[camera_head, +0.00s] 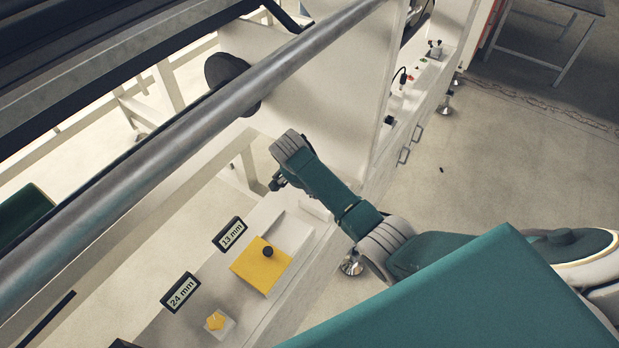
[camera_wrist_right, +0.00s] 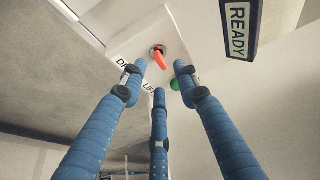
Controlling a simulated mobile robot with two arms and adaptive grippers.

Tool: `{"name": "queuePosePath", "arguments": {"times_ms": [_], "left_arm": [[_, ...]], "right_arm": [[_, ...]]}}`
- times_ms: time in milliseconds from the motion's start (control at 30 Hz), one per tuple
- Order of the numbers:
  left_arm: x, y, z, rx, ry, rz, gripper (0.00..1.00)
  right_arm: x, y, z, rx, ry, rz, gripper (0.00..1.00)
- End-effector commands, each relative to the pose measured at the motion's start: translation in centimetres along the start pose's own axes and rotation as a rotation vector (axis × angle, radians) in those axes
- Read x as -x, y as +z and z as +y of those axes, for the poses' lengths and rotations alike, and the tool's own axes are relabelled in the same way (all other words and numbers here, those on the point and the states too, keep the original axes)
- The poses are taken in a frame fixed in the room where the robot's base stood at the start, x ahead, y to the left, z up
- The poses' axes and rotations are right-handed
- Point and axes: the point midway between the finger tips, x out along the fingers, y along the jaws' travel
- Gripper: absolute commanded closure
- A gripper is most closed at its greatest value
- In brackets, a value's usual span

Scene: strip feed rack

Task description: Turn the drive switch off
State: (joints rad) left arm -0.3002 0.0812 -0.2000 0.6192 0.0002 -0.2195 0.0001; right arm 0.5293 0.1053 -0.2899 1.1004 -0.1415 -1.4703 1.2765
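In the right wrist view an orange-red switch handle (camera_wrist_right: 159,59) on a round metal base sits on a pale panel (camera_wrist_right: 136,38). Below it is a partly covered label (camera_wrist_right: 149,85); its lettering starts with D, and the rest is blocked by a finger. My right gripper (camera_wrist_right: 160,76) has three blue fingers spread apart, with the handle showing between the two upper fingertips; I cannot tell whether they touch it. In the head view my right gripper (camera_head: 278,181) is beside the white machine frame, mostly hidden behind my wrist. My left gripper is not in view.
A green button (camera_wrist_right: 175,85) is close to the right fingertip, and a READY sign (camera_wrist_right: 240,22) hangs nearby. The head view shows a steel roller (camera_head: 180,135), a shelf with a yellow block (camera_head: 255,275), 13 mm (camera_head: 231,235) and 24 mm (camera_head: 181,292) signs. Floor at right is open.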

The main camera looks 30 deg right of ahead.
Motion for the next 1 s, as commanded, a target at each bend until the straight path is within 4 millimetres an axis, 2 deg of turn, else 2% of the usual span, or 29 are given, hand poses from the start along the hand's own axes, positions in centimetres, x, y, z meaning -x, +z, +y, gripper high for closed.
{"name": "queuePosePath", "arguments": {"times_ms": [200, 400, 600, 1000], "left_arm": [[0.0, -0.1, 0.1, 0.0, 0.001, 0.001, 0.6], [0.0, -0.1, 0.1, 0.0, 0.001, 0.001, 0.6], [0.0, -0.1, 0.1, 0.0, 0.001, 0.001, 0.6], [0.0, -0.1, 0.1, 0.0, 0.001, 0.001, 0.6]], "right_arm": [[4.6, 0.0, -0.1, -0.001, -0.004, 0.0, 0.69], [7.2, -0.1, 0.0, -0.002, -0.001, 0.001, 0.69], [7.8, -0.1, 0.1, -0.001, 0.0, 0.001, 0.69], [7.8, -0.1, 0.0, -0.001, 0.001, 0.001, 0.69]]}}
